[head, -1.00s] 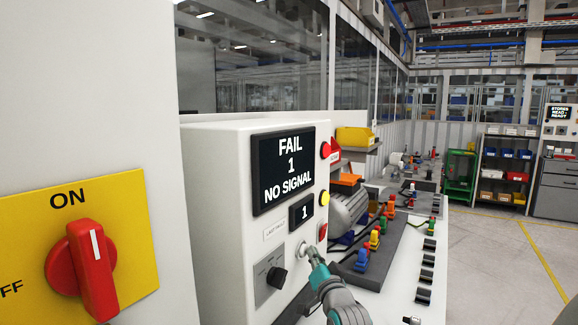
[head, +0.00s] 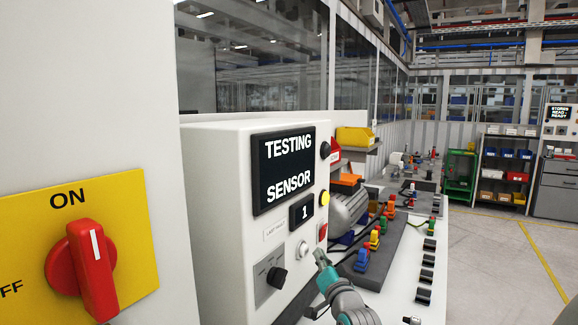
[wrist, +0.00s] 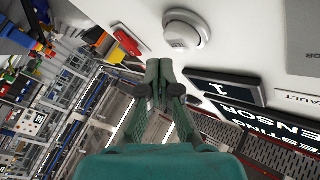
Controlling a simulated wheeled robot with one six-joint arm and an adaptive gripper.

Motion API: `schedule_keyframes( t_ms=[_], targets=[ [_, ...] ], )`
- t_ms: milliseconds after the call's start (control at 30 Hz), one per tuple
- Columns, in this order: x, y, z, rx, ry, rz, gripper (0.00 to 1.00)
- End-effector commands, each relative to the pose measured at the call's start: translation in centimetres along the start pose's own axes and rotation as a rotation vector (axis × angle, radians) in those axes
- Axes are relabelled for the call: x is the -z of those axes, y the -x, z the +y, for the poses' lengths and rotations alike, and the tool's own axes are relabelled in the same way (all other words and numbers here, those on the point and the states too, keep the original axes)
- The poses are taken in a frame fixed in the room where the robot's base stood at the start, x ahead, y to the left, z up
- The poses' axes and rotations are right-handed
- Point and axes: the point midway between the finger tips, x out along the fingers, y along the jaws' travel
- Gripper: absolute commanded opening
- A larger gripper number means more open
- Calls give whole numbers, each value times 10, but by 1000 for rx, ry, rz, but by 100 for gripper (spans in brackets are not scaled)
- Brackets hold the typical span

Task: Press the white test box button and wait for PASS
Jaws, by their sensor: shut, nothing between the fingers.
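The white test box (head: 225,190) stands in the middle of the head view, with its front panel facing right. Its screen (head: 284,168) reads "TESTING SENSOR", and a small display (head: 302,211) below shows 1. The round white button (head: 302,249) is low on the panel; it also shows in the wrist view (wrist: 187,29). The yellow lamp (head: 324,199) is lit and the upper lamp (head: 325,150) is dark. My gripper (head: 320,257) is shut and empty, just right of the white button and apart from it. In the wrist view its closed fingertips (wrist: 159,68) are near the panel.
A red rotary switch (head: 88,268) on a yellow plate is at the left, pointing to ON. A bench with a motor (head: 349,208) and coloured connectors (head: 375,238) lies behind my gripper.

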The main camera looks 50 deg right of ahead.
Motion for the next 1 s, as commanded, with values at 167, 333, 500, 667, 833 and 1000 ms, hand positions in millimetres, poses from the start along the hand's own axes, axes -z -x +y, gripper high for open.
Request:
schedule_keyframes(
  t_ms=[167, 333, 500, 667, 833, 1000],
  targets=[
    [8, 11, 8, -2, 0, 1, 0],
    [15, 21, 16, -2, 0, 1, 0],
    [23, 31, 23, -2, 0, 2, 0],
    [28, 38, 28, -2, 0, 1, 0],
    [29, 40, 29, 0, 0, -1, 0],
    [29, 40, 29, 0, 0, 0, 0]
  ],
)
